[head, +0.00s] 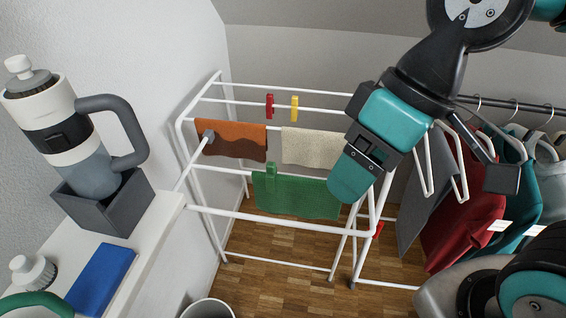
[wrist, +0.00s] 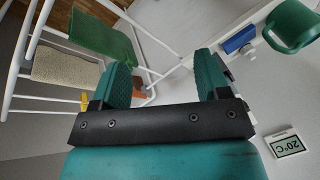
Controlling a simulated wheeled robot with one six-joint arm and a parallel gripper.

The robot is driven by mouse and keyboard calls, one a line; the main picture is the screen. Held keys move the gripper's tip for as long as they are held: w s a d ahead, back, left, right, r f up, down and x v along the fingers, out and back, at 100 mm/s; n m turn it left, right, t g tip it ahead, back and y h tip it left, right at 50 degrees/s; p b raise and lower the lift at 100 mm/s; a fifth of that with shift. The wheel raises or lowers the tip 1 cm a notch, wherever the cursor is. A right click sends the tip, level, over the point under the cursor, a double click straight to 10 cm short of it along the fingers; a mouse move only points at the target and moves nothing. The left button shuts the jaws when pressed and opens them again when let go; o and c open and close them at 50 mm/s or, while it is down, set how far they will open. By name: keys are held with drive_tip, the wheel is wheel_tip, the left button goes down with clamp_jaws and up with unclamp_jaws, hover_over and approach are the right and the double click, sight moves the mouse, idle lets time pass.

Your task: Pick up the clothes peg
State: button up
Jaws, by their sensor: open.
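Several clothes pegs show on the white drying rack (head: 300,222). A red peg (head: 270,105) and a yellow peg (head: 294,108) sit side by side on a back bar. A green peg (head: 271,174) is on the green cloth, a grey peg (head: 208,137) is by the orange cloth, and a red one (head: 378,231) is low at the right. My gripper (head: 350,180) is in front of the rack's right part, open and apart from these pegs. In the wrist view its two teal fingers stand apart with nothing between them (wrist: 163,72); the yellow peg (wrist: 84,101) shows beside the left finger.
Orange (head: 232,138), beige (head: 308,147) and green (head: 300,197) cloths hang on the rack. Clothes on hangers (head: 470,205) are at the right. A shelf (head: 150,235) at the left holds a flask (head: 62,125) in a grey box and a blue block (head: 101,278). A bin (head: 208,308) stands below.

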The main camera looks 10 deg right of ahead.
sight(275, 167)
drive_tip(key=w+f+n+t+b, duration=0.1)
drive_tip(key=w+f+n+b, duration=0.2)
drive_tip(key=w, duration=0.6)
drive_tip(key=w+f+n+t+b, duration=0.1)
drive_tip(key=w+f+n+b, duration=0.15)
drive_tip(key=w, duration=0.65)
drive_tip(key=shift+n, duration=0.25)
drive_tip(key=x, duration=1)
drive_tip(key=shift+w+a+f+b, duration=0.15)
drive_tip(key=shift+w+a+b, duration=0.15)
drive_tip(key=shift+a, duration=0.05)
drive_tip(key=x, duration=0.6)
drive_tip(key=shift+s+a+f, duration=0.2)
drive_tip(key=shift+s+a, duration=0.1)
drive_tip(key=c, duration=1)
